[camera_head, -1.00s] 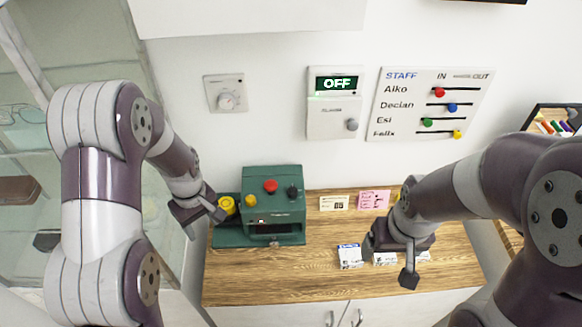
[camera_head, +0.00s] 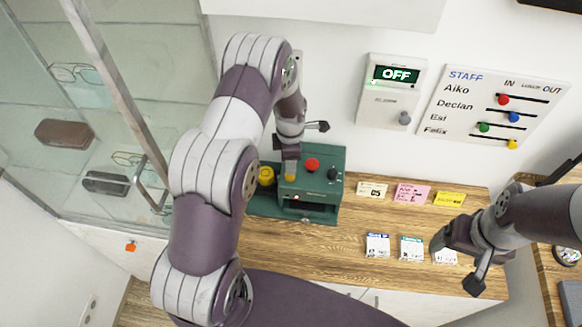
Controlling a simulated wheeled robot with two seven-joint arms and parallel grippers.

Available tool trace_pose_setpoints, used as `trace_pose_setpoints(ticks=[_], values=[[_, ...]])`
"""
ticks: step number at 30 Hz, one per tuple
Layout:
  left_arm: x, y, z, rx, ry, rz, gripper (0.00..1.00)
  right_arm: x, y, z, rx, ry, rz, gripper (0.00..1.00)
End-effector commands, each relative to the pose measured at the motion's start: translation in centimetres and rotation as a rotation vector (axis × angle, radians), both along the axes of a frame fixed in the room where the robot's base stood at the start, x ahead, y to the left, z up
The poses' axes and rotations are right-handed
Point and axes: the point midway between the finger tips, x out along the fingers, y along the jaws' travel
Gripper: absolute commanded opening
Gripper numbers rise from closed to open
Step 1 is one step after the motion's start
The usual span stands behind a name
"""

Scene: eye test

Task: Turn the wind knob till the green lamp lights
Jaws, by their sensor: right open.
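A green machine (camera_head: 325,189) stands on the wooden counter. It has a red knob (camera_head: 312,164) and a black knob (camera_head: 333,174) on top, and a yellow wheel (camera_head: 266,175) at its left side. A small yellow part (camera_head: 290,177) shows just below my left gripper. I cannot tell which one is the wind knob, and I make out no lit green lamp on the machine. My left gripper (camera_head: 303,140) is over the machine's back left; its jaw opening is unclear and contact cannot be told. My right gripper (camera_head: 460,262) is open and empty above the counter's right part.
Cards stand at the counter's back, including a pink one (camera_head: 411,193), and small packets (camera_head: 378,245) lie in front. A wall box (camera_head: 394,75) reads OFF; a staff board (camera_head: 499,103) hangs beside it. A glass cabinet (camera_head: 115,100) is at the left. Bare counter (camera_head: 325,247) lies before the machine.

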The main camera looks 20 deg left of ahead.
Motion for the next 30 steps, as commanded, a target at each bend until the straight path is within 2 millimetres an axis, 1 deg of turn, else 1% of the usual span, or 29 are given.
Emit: trace_pose_setpoints(ticks=[1, 3, 6, 9, 12, 16, 23, 26, 27, 28, 29, 30], values=[[0.0, 0.0, -0.6, 0.000, 0.004, 0.000, 0.58, 0.0, 0.0, 1.0, 0.000, 0.000, 0.000, 0.83], [0.0, 0.1, -2.1, 0.000, 0.003, -0.001, 0.58, 0.0, 0.0, 1.6, 0.000, 0.000, 0.000, 0.83], [0.1, 0.1, -4.1, 0.000, 0.003, -0.002, 0.58, 0.0, 0.0, 2.3, 0.000, 0.000, 0.000, 0.83], [0.2, 0.1, -5.7, 0.000, 0.000, -0.002, 0.58, 0.0, 0.0, 2.8, 0.000, 0.000, 0.000, 0.83], [0.3, 0.2, -6.8, 0.001, 0.000, -0.002, 0.58, 0.0, 0.0, 3.1, 0.000, 0.000, 0.000, 0.83], [0.3, 0.2, -7.5, 0.001, -0.001, -0.002, 0.58, 0.0, 0.0, 3.2, 0.000, 0.000, 0.000, 0.83], [0.4, 0.2, -7.6, 0.001, -0.001, -0.002, 0.58, 0.0, 0.0, 3.1, 0.000, 0.000, 0.000, 0.83], [0.3, 0.2, -7.6, 0.001, -0.001, -0.002, 0.29, 0.0, 0.0, 3.1, 0.000, 0.000, 0.000, 0.83], [0.3, 0.2, -7.6, 0.001, -0.001, -0.002, 0.16, 0.0, 0.0, 3.1, 0.000, 0.000, 0.000, 0.83], [0.3, 0.2, -7.6, 0.001, -0.001, -0.002, 0.06, 0.0, 0.0, 3.1, 0.000, 0.000, 0.000, 0.83], [0.3, 0.2, -7.6, 0.001, -0.001, -0.002, 0.02, 0.0, 0.0, 3.1, 0.000, 0.000, 0.000, 0.83], [0.3, 0.2, -7.6, 0.001, -0.001, -0.002, 0.02, 0.0, 0.0, 3.1, 0.000, 0.000, 0.000, 0.83]])
